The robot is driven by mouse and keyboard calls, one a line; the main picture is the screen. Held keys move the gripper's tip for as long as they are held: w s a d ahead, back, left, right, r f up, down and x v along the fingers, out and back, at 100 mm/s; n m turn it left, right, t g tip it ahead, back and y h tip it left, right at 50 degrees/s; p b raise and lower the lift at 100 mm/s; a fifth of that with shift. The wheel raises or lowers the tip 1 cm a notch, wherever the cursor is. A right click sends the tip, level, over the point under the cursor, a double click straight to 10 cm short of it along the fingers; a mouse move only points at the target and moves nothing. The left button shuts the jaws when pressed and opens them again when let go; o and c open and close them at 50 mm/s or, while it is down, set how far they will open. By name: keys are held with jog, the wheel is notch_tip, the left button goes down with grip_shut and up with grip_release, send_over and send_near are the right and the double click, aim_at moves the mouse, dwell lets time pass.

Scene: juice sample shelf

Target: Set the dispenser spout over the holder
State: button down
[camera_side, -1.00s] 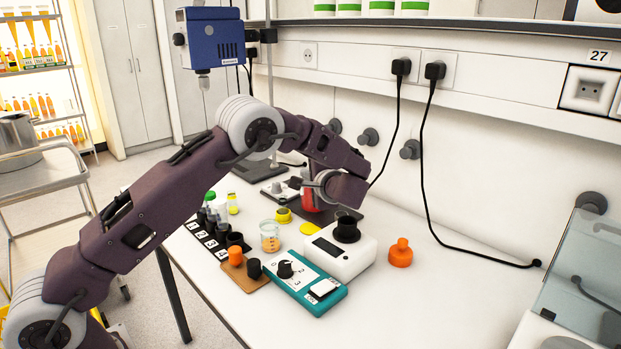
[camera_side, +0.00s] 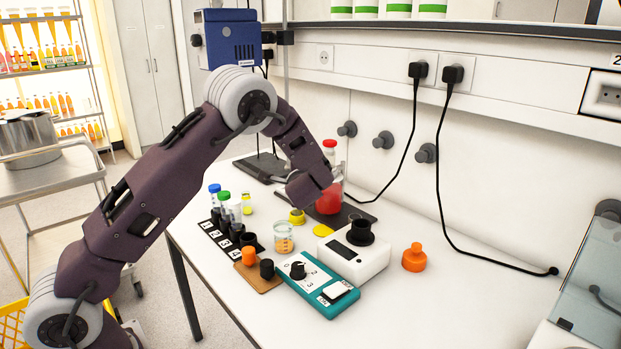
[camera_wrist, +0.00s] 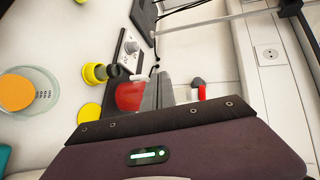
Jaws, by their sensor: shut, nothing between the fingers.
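The blue dispenser box (camera_side: 232,40) hangs on an upright stand at the back left in the side view. Its spout is hidden behind my arm's grey elbow. I cannot tell which part is the holder; a numbered black rack (camera_side: 222,238) with capped tubes stands at the table's left edge. My gripper is at the far end of the arm, mostly hidden by my wrist in the side view. In the wrist view its grey fingers (camera_wrist: 165,93) are shut and empty, in front of a red-capped bottle of red liquid (camera_side: 330,200).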

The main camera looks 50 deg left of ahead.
jog(key=shift+s+a, duration=0.15)
jog(key=shift+a, duration=1.1)
